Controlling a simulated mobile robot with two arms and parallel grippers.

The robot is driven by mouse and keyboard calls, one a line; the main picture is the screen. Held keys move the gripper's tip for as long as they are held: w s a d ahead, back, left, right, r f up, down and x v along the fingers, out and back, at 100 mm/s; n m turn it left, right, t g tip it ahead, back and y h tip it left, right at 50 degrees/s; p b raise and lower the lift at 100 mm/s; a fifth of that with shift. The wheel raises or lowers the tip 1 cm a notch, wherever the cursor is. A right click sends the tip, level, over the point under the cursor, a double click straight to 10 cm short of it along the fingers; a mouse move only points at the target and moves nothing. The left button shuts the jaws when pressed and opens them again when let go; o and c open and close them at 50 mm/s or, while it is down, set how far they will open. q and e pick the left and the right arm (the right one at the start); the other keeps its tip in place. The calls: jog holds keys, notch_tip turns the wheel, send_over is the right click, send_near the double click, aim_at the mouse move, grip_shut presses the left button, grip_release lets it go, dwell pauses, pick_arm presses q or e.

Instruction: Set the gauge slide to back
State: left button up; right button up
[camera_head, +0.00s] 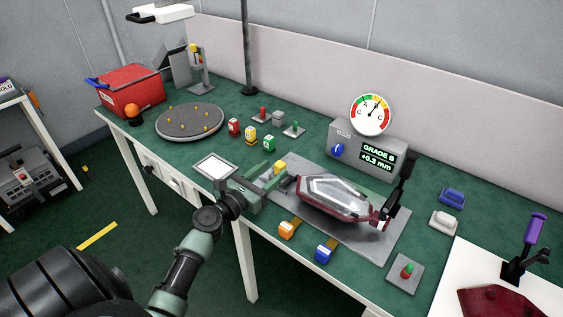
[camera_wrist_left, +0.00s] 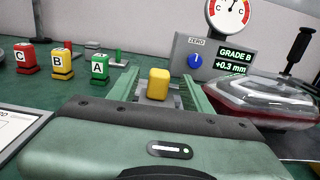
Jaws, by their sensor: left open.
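A yellow block-shaped knob (camera_head: 280,168) stands at the left end of the grey fixture plate (camera_head: 373,244), beside the clear tail lamp (camera_head: 335,195) with its dark red rim. No label on it is readable; it looks like the slide's handle. My left gripper (camera_head: 268,180) is open at the knob. In the left wrist view the yellow knob (camera_wrist_left: 159,84) shows between the two green fingers (camera_wrist_left: 158,92), with gaps on both sides. The knob's foot is partly hidden by the gripper body. My right gripper is out of view.
Behind the fixture stands a grey gauge box (camera_head: 365,150) reading "GRADE B +0.3 mm", with a round dial (camera_head: 372,114). A black lever clamp (camera_head: 402,185) rises right of the lamp. Orange (camera_head: 287,230) and blue (camera_head: 324,252) handles stick out in front.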

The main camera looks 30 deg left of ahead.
aim_at(277, 167)
pick_arm(q)
jog(key=w, duration=0.4)
jog(key=shift+w+d, duration=0.15)
jog(key=shift+w, duration=0.05)
grip_shut()
jog(key=shift+f, duration=0.1)
dwell(1.1)
